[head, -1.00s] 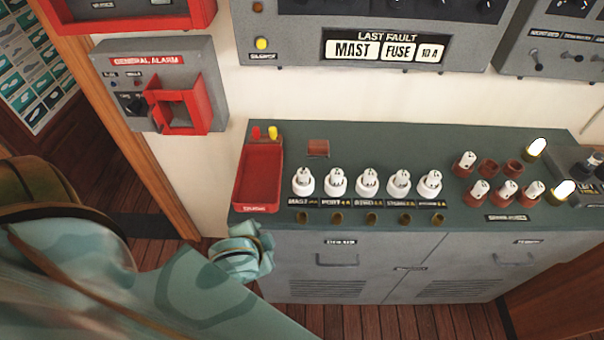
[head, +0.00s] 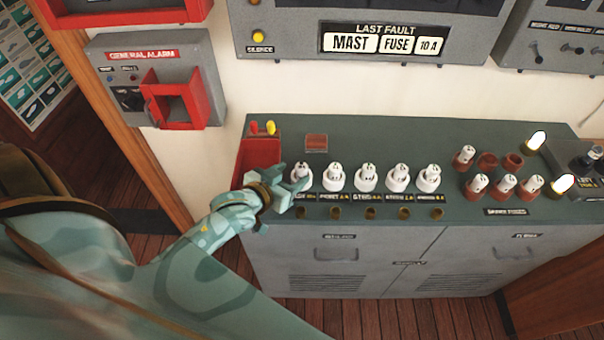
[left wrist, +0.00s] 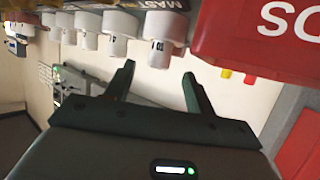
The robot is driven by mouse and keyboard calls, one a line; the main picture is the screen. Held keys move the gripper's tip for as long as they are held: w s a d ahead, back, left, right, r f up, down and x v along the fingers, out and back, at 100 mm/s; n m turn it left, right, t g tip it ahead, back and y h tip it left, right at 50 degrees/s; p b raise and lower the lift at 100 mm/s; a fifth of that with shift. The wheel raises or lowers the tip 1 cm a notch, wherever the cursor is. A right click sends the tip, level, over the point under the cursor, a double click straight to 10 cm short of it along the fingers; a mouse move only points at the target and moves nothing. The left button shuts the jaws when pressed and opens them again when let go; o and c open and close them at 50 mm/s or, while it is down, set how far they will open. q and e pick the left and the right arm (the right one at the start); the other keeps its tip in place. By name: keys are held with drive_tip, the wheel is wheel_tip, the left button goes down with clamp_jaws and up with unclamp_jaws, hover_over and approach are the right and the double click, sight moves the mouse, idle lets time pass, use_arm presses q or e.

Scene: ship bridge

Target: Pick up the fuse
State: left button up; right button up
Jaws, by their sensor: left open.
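Several white fuses in round white holders stand in a row on the green cabinet top. The leftmost fuse, in the holder labelled MAST (head: 301,171), is partly covered by my left gripper (head: 296,184). In the left wrist view this white fuse (left wrist: 158,53) lies just beyond and between the fingertips of my open gripper (left wrist: 160,77). The fingers look apart from it, and nothing is held. More white fuses stand in brown sockets at the right, such as one spare (head: 465,155). My right gripper is not in view.
A red tray (head: 250,160) stands left of the row, close to my left wrist. A small brown block (head: 316,141) lies behind the row. A wall panel (head: 380,42) reads LAST FAULT, MAST FUSE 10 A. Neighbouring holders (head: 335,178) stand close to the gripper.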

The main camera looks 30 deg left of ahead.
sight(305, 166)
use_arm(q)
drive_tip(key=b+x, duration=0.1)
drive_tip(key=x, duration=0.6)
drive_tip(key=shift+d, duration=0.1)
drive_tip(key=shift+r, duration=0.1)
drive_tip(key=c, duration=1.1)
